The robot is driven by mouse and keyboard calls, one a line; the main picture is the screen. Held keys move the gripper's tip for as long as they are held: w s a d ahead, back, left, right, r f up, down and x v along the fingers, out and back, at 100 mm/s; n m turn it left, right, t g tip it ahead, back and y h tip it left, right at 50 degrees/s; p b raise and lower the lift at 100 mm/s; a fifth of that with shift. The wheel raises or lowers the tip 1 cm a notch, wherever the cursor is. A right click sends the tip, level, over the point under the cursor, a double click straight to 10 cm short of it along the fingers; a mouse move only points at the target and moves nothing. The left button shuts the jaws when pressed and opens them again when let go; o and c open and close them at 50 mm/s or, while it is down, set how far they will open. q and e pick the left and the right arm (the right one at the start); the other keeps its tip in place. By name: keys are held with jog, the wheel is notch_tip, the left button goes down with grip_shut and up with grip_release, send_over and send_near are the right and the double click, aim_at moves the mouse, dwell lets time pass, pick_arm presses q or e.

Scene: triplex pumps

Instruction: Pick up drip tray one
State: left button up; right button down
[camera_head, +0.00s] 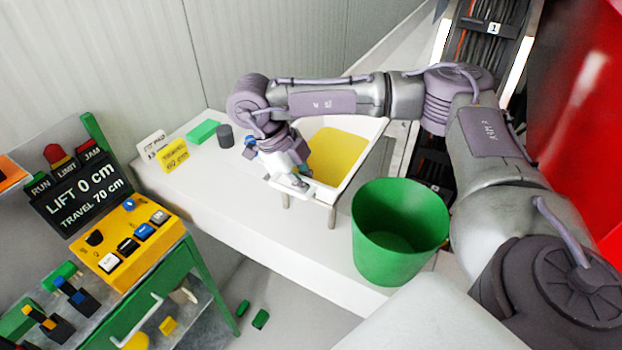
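A white tray with a yellow inside (372,142), which looks like the drip tray, is at the middle of the white bench top. My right arm reaches in from the right and passes over the tray's far side. My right gripper (297,181) points down at the tray's near left corner, at or just above its white rim. The wrist hides part of the tray's left side. I cannot tell whether the fingers are closed on the rim. No number on the tray is readable. My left gripper is not in view.
A green bucket (400,228) stands right of the tray, close to my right arm. A green block (203,131), a dark cylinder (225,136) and a yellow sign (174,156) are at the bench's back left. A control panel (125,235) is at the left. The bench's front left is clear.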

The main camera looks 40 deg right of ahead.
jog(key=shift+r, duration=0.15)
jog(key=shift+r+b, duration=0.45)
jog(key=shift+r, duration=1.4)
jog(key=s+d+r, duration=0.3)
jog(key=s+r, duration=0.3)
jog(key=s, duration=0.5)
jog(key=shift+d+r, duration=0.3)
jog(key=shift+r, duration=0.1)
